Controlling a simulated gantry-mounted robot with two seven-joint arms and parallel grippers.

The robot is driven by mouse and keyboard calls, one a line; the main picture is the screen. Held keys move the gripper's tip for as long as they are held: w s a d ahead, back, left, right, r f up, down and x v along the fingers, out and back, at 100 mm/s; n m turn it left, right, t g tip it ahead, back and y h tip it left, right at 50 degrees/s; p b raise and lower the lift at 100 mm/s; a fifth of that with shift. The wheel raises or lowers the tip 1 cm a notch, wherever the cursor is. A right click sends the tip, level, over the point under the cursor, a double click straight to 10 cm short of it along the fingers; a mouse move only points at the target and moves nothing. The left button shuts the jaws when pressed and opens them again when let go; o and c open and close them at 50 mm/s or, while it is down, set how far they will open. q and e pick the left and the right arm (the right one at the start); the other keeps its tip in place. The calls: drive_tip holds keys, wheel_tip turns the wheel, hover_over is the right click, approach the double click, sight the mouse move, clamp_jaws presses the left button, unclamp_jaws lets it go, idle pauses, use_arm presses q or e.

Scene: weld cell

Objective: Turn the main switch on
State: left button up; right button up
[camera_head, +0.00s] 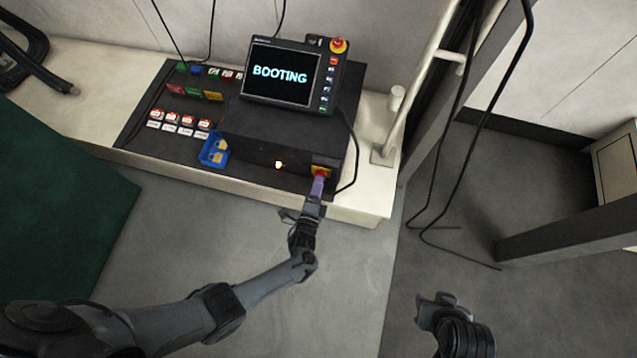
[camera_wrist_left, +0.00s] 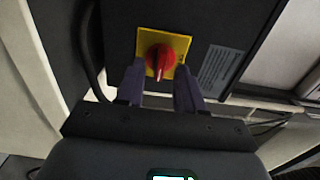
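The main switch is a red rotary knob on a yellow plate (camera_wrist_left: 174,42), set in the front of a dark cabinet; it also shows in the head view (camera_head: 321,171). In the left wrist view the knob's ridge points roughly toward my gripper. My left gripper (camera_wrist_left: 159,82) is open, its two purple fingers on either side of the knob with visible gaps. In the head view the left gripper (camera_head: 318,186) partly covers the switch. My right gripper (camera_head: 437,299) hangs over the floor at lower right; its finger opening is unclear.
A screen (camera_head: 281,74) reading "BOOTING" sits on the cabinet (camera_head: 255,145), with a red emergency button (camera_head: 338,45) above it. A lamp (camera_head: 278,164) glows left of the switch. A blue bin (camera_head: 214,150) hangs nearby. A cable (camera_head: 354,160) runs down right of the switch.

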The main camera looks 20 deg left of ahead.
use_arm(q)
drive_tip(key=s+d+p, duration=0.1)
drive_tip(key=s+p, duration=0.2)
drive_tip(key=s, duration=0.7)
drive_tip(key=shift+d, duration=0.15)
drive_tip(key=shift+s, duration=0.15)
